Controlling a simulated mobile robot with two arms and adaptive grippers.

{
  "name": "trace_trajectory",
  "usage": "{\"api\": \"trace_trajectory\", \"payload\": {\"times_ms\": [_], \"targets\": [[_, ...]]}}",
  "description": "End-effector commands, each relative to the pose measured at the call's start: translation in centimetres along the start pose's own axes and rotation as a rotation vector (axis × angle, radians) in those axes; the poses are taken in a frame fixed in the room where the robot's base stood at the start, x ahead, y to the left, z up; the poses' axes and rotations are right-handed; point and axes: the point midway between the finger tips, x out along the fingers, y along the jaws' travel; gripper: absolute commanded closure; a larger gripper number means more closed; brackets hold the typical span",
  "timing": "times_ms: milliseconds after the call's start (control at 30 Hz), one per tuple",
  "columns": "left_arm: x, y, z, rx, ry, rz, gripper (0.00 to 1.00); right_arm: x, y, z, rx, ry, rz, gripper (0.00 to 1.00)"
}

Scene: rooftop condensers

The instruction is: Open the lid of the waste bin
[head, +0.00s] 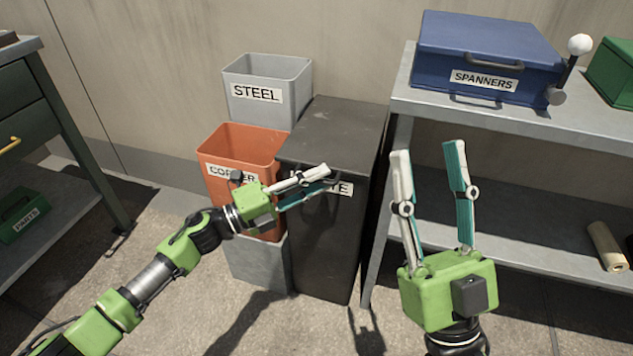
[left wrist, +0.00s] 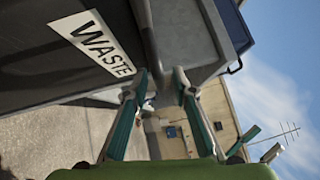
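The waste bin (head: 325,235) is a tall dark box with a flat dark lid (head: 335,130). The lid looks shut in the head view. Its white label is partly hidden behind my left gripper, but reads WASTE in the left wrist view (left wrist: 92,43). My left gripper (head: 334,178) is at the bin's upper front, near the lid's front edge. Its fingers are drawn fairly close together, with a dark edge at or between the tips in the left wrist view (left wrist: 160,76). I cannot tell whether they grip it. My right gripper (head: 428,150) is open and empty, fingers upward.
A grey STEEL bin (head: 270,75) and an orange COPPER bin (head: 240,145) stand left of the waste bin. A metal bench (head: 410,95) on the right holds a blue SPANNERS box (head: 490,50). A drawer cabinet (head: 25,130) stands at far left.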

Motion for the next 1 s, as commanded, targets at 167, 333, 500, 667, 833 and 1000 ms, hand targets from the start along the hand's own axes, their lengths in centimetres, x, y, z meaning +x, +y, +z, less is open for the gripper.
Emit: {"api": "trace_trajectory", "payload": {"times_ms": [167,333,500,667,833,1000], "targets": [[0.1,0.0,0.0,0.000,0.000,0.001,0.75,0.0,0.0,-0.1,0.001,0.006,0.000,0.60],[0.1,0.0,0.0,0.000,0.000,0.000,0.93,0.0,0.0,-0.1,0.001,0.005,0.000,0.60],[0.1,0.0,0.0,0.000,0.000,0.000,1.00,0.0,0.0,-0.1,0.000,0.004,0.000,0.60],[0.1,0.0,0.0,-0.001,0.000,0.001,1.00,0.1,0.0,0.0,0.000,-0.003,0.000,0.60],[0.2,-0.4,0.1,-0.005,0.000,0.005,1.00,0.1,0.3,1.9,-0.006,-0.097,0.004,0.60],[0.3,-1.0,0.2,-0.013,0.000,0.014,1.00,-0.4,0.7,5.8,-0.014,-0.286,0.012,0.60]]}}
